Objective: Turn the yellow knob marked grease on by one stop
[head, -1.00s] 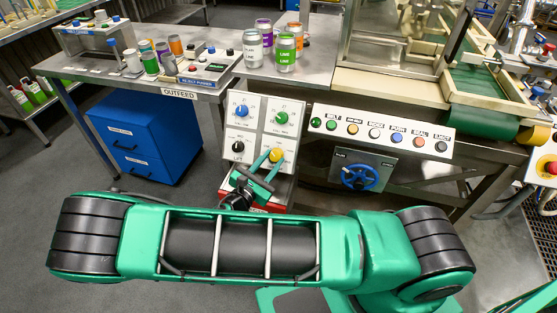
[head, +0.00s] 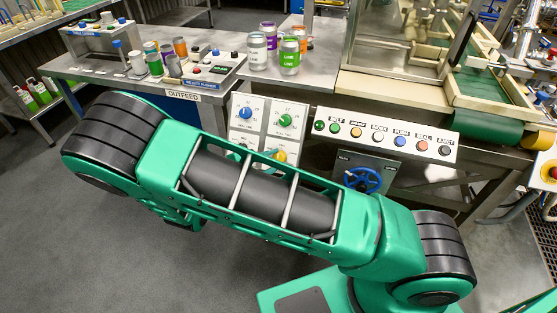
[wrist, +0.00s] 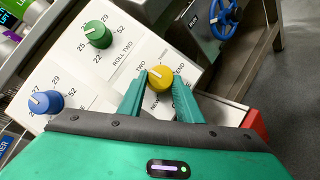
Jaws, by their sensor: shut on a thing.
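The yellow knob (wrist: 160,77) sits at the lower right of a white panel (wrist: 118,65) in the wrist view. Its white pointer line points to the upper left in that view. My gripper (wrist: 159,84) has its two green fingers on either side of the knob and is shut on it. The lettering around it is partly covered by the fingers, and I cannot read a grease label. In the head view the yellow knob (head: 280,156) shows just above my arm, which hides most of the gripper.
A green knob (wrist: 97,34) and a blue knob (wrist: 45,101) are on the same panel. A blue handwheel (head: 362,180) and a row of coloured buttons (head: 377,133) are to the right. Several cans (head: 289,56) stand on the table above. Grey floor lies open at left.

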